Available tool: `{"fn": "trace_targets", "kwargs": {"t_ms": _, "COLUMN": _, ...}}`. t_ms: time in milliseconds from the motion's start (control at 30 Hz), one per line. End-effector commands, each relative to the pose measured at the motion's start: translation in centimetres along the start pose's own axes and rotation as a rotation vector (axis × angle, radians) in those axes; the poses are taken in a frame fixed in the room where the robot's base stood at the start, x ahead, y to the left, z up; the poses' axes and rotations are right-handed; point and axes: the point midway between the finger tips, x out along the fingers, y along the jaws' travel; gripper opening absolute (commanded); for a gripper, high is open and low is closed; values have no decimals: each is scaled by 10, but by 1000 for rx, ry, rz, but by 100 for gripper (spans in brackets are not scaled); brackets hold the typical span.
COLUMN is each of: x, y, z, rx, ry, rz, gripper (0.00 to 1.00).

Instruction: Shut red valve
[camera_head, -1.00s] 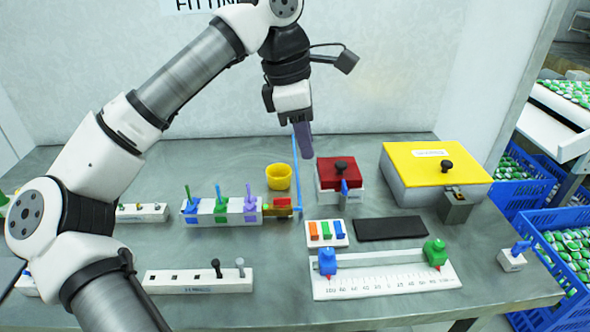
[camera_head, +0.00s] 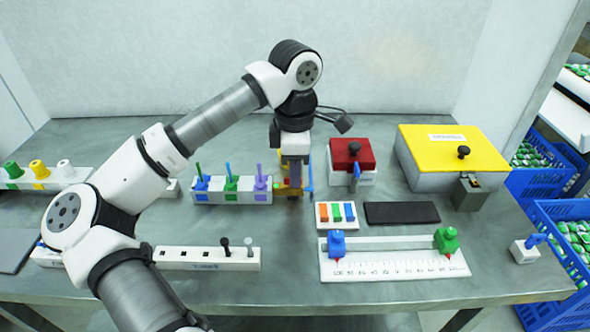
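A white block (camera_head: 216,195) carries blue (camera_head: 201,183), green (camera_head: 231,184) and purple (camera_head: 260,184) upright handles. My gripper (camera_head: 295,186) points down right over this end of the block. I cannot tell whether it touches the red part or whether its fingers are open. A thin blue upright piece (camera_head: 310,176) stands just right of the gripper.
A red-lidded box (camera_head: 366,152) and a larger yellow-lidded box (camera_head: 480,147) stand to the right. A small colored-button block (camera_head: 336,215), a black pad (camera_head: 401,212) and a ruler slide (camera_head: 398,266) lie in front. A white peg block (camera_head: 198,257) stands front left.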

Motion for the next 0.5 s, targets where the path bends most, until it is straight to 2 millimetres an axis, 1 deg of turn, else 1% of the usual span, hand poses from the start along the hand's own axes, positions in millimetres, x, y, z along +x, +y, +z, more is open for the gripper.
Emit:
{"fn": "trace_targets", "kwargs": {"t_ms": 133, "x": 9, "y": 0, "z": 0, "rx": 0, "ry": -2, "rz": 0, "gripper": 27}}
{"fn": "trace_targets", "kwargs": {"t_ms": 400, "x": 11, "y": 0, "z": 0, "rx": 0, "ry": -1, "rz": 0, "gripper": 27}}
{"fn": "trace_targets", "kwargs": {"t_ms": 433, "x": 11, "y": 0, "z": 0, "rx": 0, "ry": -1, "rz": 0, "gripper": 26}}
{"fn": "trace_targets", "kwargs": {"t_ms": 500, "x": 11, "y": 0, "z": 0, "rx": 0, "ry": -1, "rz": 0, "gripper": 17}}
